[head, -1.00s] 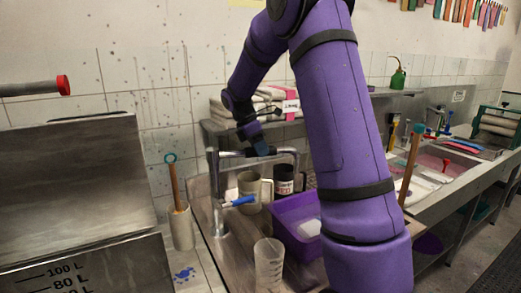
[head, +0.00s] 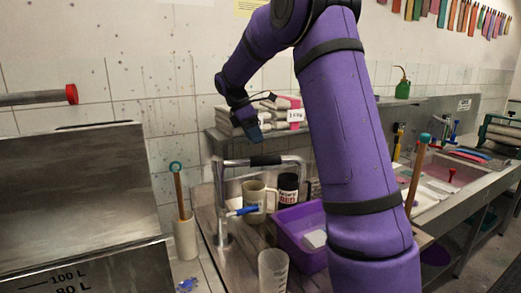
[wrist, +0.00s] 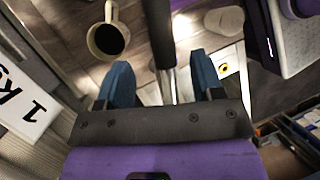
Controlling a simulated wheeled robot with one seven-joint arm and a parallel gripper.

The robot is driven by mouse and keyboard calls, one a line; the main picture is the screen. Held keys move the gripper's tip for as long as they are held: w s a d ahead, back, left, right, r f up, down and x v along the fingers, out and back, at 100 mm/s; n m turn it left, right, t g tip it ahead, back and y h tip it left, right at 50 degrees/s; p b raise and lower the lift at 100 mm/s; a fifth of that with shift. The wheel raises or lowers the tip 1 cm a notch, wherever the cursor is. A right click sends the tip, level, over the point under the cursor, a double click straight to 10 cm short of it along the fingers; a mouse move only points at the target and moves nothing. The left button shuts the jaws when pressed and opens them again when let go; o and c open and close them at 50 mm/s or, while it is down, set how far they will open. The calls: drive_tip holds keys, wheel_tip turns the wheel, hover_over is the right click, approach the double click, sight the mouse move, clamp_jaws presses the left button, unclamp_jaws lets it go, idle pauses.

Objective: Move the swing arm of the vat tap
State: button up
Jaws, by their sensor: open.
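The vat tap (head: 222,205) stands at the left of the steel bench in the head view, with a blue lever (head: 247,210). Its metal swing arm (head: 290,160) reaches right from the top of the post and bends down at the end. A black grip sleeve (head: 265,160) sits along its middle; the sleeve also shows in the wrist view (wrist: 161,35), lined up with the gap between the fingers. My gripper (head: 256,141) is open and empty, a little above the sleeve. Its blue fingers show apart in the wrist view (wrist: 161,82).
Folded cloths (head: 232,118) lie on a shelf behind. A steel vat (head: 75,200) is at the left.

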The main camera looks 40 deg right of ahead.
drive_tip(key=v, duration=0.2)
drive_tip(key=shift+w+a+r, duration=0.15)
drive_tip(key=shift+w+r, duration=0.05)
drive_tip(key=shift+r, duration=0.15)
drive_tip(key=s+a+r+m+t+y, duration=0.1)
drive_tip(key=s+a+r+m+t, duration=0.15)
drive_tip(key=s+a, duration=0.4)
drive_tip(key=s+a+r+m+t, duration=0.2)
drive_tip(key=s+a+r+m, duration=0.15)
drive_tip(key=s, duration=0.55)
drive_tip(key=s+a+f+m+t+y, duration=0.1)
drive_tip(key=s+a+f+m+t, duration=0.1)
drive_tip(key=s, duration=0.6)
drive_tip(key=s+a+f+m+t+y, duration=0.1)
drive_tip(key=s+a+f+m+t, duration=0.1)
drive_tip(key=s+a+m, duration=0.3)
drive_tip(key=s+f, duration=0.1)
drive_tip(key=s, duration=0.3)
drive_tip(key=shift+s+a+f+t, duration=0.15)
drive_tip(key=shift+s+a+t, duration=0.1)
drive_tip(key=shift+t, duration=0.1)
